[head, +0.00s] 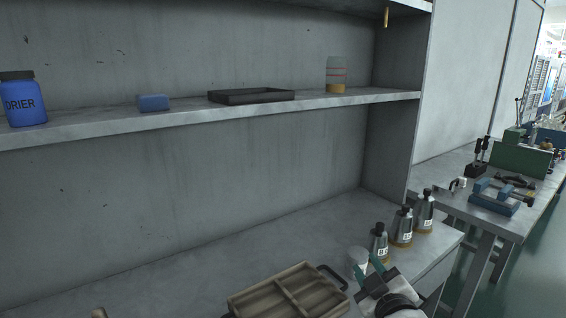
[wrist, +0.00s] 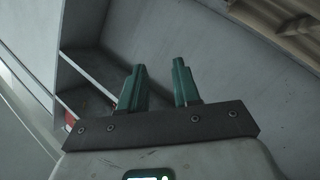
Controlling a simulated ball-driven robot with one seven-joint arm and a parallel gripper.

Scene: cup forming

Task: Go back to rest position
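My gripper (head: 367,265) is at the lower right of the head view, over the front of the lower counter. Its two teal fingers also show in the wrist view (wrist: 159,68), apart with nothing between them. The wrist view shows grey panels beyond the fingers and no cup.
A brown divided tray (head: 285,297) with a dark handle lies left of my gripper. Several labelled bottles (head: 402,228) stand right of the cup. The upper shelf (head: 200,115) holds a blue DRIER jar (head: 24,103), blue block (head: 153,102), black tray (head: 250,97) and beaker (head: 336,75).

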